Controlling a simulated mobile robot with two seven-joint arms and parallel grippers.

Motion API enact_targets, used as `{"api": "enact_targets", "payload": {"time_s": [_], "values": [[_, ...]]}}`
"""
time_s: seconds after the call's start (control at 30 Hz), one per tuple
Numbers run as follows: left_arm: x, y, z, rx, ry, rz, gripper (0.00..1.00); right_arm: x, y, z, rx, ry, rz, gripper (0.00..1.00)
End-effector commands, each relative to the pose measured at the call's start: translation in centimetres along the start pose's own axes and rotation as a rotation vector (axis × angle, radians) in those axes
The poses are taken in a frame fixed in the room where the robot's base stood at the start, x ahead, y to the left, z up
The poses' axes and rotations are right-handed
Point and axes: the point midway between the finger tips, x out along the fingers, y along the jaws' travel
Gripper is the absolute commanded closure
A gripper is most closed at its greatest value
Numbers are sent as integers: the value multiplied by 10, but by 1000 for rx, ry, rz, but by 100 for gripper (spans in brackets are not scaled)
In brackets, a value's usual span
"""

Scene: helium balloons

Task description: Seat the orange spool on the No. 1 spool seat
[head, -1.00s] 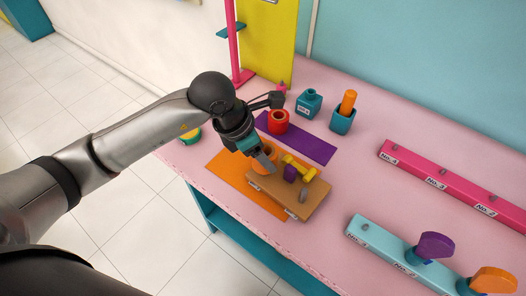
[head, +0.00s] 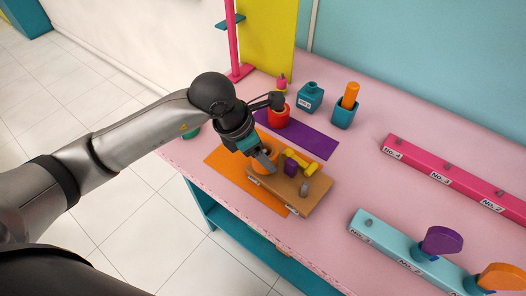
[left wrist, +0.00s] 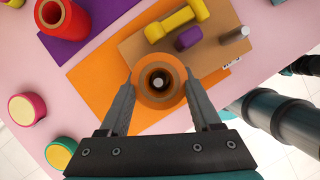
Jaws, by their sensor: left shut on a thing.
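My left gripper (head: 265,163) is shut on the orange spool (left wrist: 143,88), with one finger on each side of it. The spool also shows partly behind the fingers in the head view. In the left wrist view a grey peg tip shows inside the spool's hole, over the left end of the brown board (head: 312,199). I cannot tell how far down the spool sits. A second grey peg (left wrist: 235,34) stands bare at the board's other end. The board's front labels are too small to read, so I cannot tell which seat is No. 1. My right gripper is not in view.
A yellow piece (head: 300,162) and a purple block (head: 291,169) lie on the board. An orange mat (head: 226,171) lies under it. A red spool (left wrist: 68,17) stands on the purple mat (head: 313,144). A pale blue rail (head: 388,244) and a pink rail (head: 410,160) are right.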

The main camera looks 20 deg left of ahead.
Motion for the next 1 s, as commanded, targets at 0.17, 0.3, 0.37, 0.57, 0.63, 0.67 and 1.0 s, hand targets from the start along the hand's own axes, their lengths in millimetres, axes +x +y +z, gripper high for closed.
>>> {"api": "enact_targets", "payload": {"time_s": [0.17,0.3,0.37,0.57,0.63,0.67,1.0], "values": [[5,0,-2,0,-1,1,93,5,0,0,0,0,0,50],[8,0,-3,0,-1,1,93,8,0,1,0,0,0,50],[10,0,-4,0,-1,1,93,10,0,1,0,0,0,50],[14,0,-6,0,-1,1,93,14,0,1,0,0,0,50],[13,0,-5,0,-1,1,30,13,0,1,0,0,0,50],[13,0,-5,0,-1,1,26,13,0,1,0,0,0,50],[13,0,-5,0,0,1,0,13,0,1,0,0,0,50]]}}
